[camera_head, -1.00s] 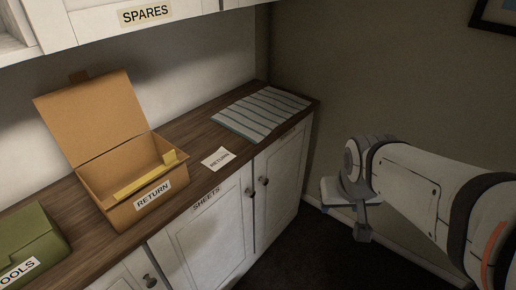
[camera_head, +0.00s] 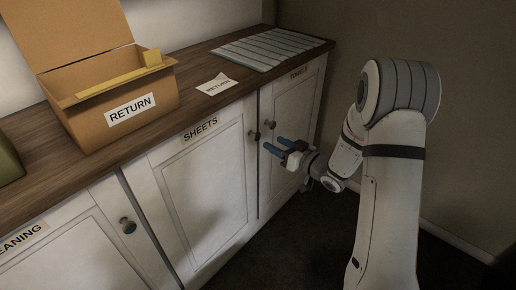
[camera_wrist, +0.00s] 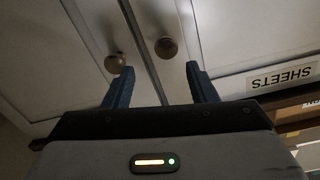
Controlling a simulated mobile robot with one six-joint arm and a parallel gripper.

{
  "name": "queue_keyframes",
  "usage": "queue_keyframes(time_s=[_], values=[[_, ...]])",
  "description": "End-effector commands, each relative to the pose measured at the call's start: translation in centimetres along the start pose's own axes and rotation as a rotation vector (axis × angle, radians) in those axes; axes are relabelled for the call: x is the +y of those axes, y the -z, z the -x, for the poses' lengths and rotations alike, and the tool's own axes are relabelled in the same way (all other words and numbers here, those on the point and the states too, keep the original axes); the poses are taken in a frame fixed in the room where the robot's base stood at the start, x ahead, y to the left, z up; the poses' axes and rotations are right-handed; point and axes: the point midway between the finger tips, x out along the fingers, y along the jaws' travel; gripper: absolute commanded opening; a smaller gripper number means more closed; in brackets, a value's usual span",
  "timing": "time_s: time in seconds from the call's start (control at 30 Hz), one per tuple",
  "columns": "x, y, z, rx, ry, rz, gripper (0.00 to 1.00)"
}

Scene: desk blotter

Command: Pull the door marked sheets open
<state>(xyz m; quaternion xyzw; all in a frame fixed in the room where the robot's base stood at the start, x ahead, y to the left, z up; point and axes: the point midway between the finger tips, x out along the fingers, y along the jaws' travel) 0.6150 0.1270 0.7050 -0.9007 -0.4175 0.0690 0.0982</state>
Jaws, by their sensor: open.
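The white door marked SHEETS (camera_head: 207,185) is shut in the cabinet front, and its label (camera_head: 200,130) is near its top edge. Its round knob (camera_head: 254,135) is near the door's right edge. In the wrist view the picture is upside down, and the SHEETS knob (camera_wrist: 166,48) shows ahead, between the lines of the two fingers. My gripper (camera_head: 273,143) has blue fingers, is open and empty, and points at the cabinet near the knobs. It also shows in the wrist view (camera_wrist: 161,82). I cannot tell the exact gap to the knob.
The neighbouring door's knob (camera_head: 271,124) is close beside, also visible in the wrist view (camera_wrist: 115,63) near one finger. An open cardboard RETURN box (camera_head: 88,122), a paper label (camera_head: 217,85) and a striped mat (camera_head: 270,46) are on the countertop. The dark floor before the cabinet is clear.

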Motion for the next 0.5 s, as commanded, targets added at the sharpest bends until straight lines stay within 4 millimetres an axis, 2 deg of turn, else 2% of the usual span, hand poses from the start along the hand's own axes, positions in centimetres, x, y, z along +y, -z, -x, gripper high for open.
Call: queue_keyframes(time_s=[0.03,0.17,0.5], values=[[-0.1,-0.8,-0.1,0.014,0.022,-0.012,0.52],[-0.5,-1.1,-0.8,0.031,0.052,-0.026,0.52],[-0.7,-0.9,-5.9,0.032,0.051,-0.024,0.52]])
